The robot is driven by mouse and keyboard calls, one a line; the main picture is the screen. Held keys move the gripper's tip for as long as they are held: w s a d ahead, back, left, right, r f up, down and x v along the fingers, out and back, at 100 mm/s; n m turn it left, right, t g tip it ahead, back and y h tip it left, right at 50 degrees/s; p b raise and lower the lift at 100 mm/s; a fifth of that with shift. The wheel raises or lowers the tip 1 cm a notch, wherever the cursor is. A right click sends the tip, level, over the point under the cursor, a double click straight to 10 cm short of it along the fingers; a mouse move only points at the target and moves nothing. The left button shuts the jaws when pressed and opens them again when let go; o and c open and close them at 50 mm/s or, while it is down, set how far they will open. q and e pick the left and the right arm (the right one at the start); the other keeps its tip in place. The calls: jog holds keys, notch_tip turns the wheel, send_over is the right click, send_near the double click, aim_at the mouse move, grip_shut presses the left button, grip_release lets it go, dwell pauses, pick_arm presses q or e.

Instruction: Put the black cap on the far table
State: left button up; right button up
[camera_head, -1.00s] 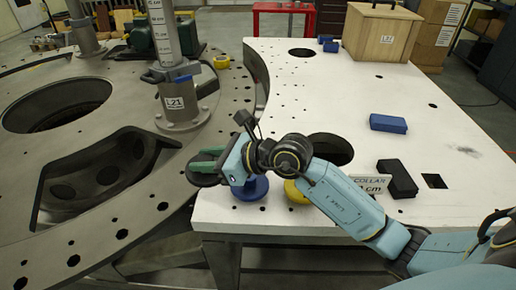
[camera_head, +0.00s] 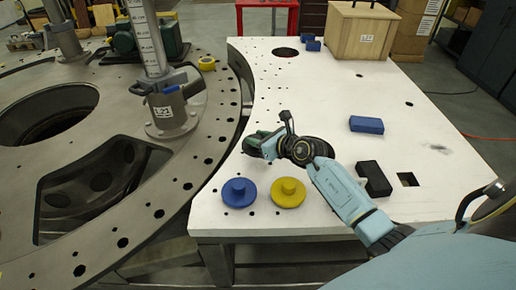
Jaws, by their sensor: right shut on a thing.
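My right gripper (camera_head: 257,143) is above the near left part of the white table (camera_head: 290,95), its green fingers pointing left and away. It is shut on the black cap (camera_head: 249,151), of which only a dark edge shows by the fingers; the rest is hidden. A blue cap (camera_head: 239,193) and a yellow cap (camera_head: 288,193) stand on the near edge of the white table. A red table (camera_head: 266,8) stands far behind it. My left gripper is not in view.
A black block (camera_head: 373,179) and a blue block (camera_head: 366,125) lie to the right. A wooden crate (camera_head: 359,32) stands at the back. A grey turret plate (camera_head: 200,130) with a post fills the left.

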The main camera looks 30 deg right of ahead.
jog(key=shift+f+b, duration=0.4)
jog(key=shift+f, duration=1.3)
jog(key=o, duration=1.1)
jog(key=shift+f, duration=0.15)
jog(key=shift+r, duration=0.25)
jog(key=p+v, duration=0.1)
jog(key=v, duration=1.1)
